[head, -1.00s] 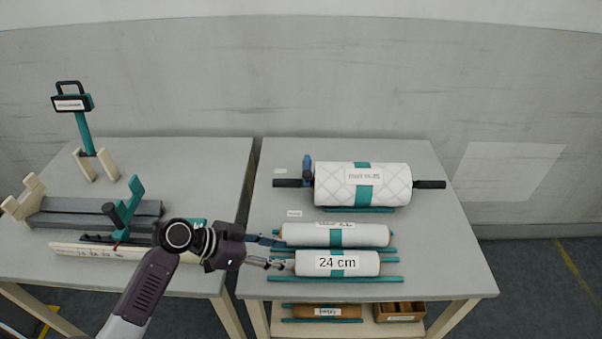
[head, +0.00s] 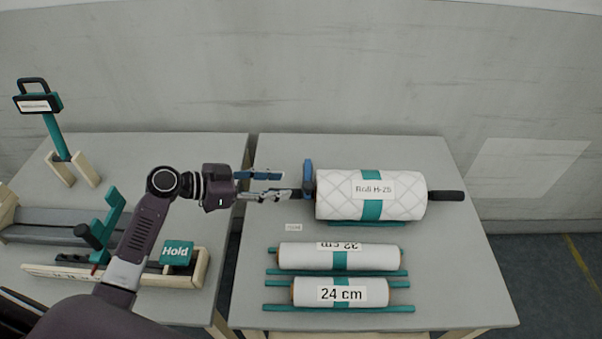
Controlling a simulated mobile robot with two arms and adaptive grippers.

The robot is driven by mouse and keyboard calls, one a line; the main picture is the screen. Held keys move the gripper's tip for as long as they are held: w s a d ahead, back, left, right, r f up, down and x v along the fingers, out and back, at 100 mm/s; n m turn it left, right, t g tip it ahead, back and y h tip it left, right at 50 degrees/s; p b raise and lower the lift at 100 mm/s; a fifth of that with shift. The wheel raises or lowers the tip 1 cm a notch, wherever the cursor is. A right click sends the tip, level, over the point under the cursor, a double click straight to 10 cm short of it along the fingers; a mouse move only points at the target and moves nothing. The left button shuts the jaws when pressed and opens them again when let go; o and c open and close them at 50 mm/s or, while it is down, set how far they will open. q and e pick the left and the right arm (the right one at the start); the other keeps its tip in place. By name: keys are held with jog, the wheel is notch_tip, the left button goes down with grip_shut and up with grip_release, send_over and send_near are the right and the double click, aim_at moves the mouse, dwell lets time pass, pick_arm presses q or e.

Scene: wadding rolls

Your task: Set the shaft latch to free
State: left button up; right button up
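The shaft latch is a blue upright piece (head: 308,178) at the left end of the big quilted roll (head: 345,195), labelled Roll H-25, on the right table. It stands upright by the roll's dark shaft (head: 446,196). My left gripper (head: 284,184) is just left of the latch, its two fingers spread and pointing at it. The lower finger covers the left part of the shaft. The fingers appear empty; whether a tip touches the latch I cannot tell. My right gripper is not in view.
A small tag (head: 294,226), unreadable, lies below the latch. A 32 cm roll (head: 335,257) and a 24 cm roll (head: 318,293) lie on teal rails in front. The left table holds a teal Hold block (head: 177,254) and a teal-posted stand (head: 56,136).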

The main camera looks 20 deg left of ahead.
aim_at(303, 186)
pick_arm(q)
jog(key=d, duration=0.1)
jog(key=w+d+p, duration=0.1)
jog(key=d, duration=0.1)
jog(key=w+d+f, duration=0.1)
jog(key=shift+d+p, duration=0.15)
jog(key=shift+p, duration=0.25)
jog(key=shift+w+d+f, duration=0.5)
jog(key=shift+w+f, duration=0.05)
jog(key=shift+w, duration=0.1)
jog(key=shift+w+d+f, duration=0.1)
jog(key=shift+d, duration=0.05)
jog(key=c, duration=0.7)
grip_shut()
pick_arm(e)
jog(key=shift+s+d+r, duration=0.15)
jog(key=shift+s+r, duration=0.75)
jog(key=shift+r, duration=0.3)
